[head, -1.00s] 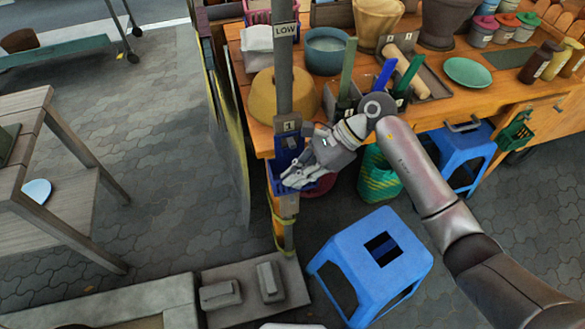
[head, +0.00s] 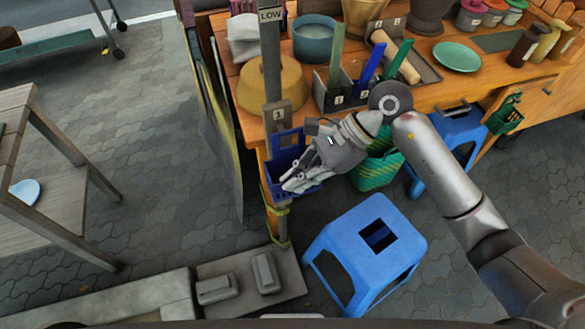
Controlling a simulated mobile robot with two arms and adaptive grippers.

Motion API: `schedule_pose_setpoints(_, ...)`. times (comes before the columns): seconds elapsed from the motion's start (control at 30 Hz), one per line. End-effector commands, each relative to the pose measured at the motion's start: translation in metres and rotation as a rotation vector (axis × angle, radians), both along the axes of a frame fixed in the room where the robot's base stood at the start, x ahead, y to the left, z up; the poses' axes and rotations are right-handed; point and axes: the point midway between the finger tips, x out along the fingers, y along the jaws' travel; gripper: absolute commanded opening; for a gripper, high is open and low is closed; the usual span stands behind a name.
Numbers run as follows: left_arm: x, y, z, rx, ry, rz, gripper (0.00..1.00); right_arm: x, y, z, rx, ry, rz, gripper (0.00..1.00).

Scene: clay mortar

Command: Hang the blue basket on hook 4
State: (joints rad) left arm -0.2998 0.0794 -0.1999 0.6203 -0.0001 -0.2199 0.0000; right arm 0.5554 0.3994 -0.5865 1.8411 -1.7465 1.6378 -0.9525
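The blue basket (head: 275,178) is at the front post of the wooden stall, just below a small plate (head: 278,114) whose number is hard to read. The basket looks upright. I cannot tell whether it hangs on a hook there. I cannot pick out hook 4. My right gripper (head: 291,185) is at the basket's front right side, and its fingers overlap the basket in the head view. I cannot tell whether they grip its rim or only lie in front of it. My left gripper is not in view.
A blue stool (head: 350,245) stands below my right arm. A green basket (head: 376,172) and a second blue stool (head: 462,130) are beside the stall. The stall top (head: 235,75) is crowded with pots and tools.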

Motion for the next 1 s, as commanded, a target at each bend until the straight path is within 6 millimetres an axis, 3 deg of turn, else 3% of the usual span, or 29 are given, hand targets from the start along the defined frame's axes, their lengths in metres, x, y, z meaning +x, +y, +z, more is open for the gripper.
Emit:
schedule_pose_setpoints(0.2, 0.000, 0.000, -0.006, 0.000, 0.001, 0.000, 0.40, -0.037, -0.013, 0.019, -0.001, -0.005, 0.001, 0.00)
schedule_pose_setpoints(0.43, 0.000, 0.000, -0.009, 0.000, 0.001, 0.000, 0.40, -0.063, -0.021, 0.034, 0.001, -0.002, 0.001, 0.00)
schedule_pose_setpoints(1.0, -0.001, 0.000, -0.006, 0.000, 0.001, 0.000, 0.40, -0.072, -0.023, 0.052, 0.000, -0.001, 0.000, 0.00)
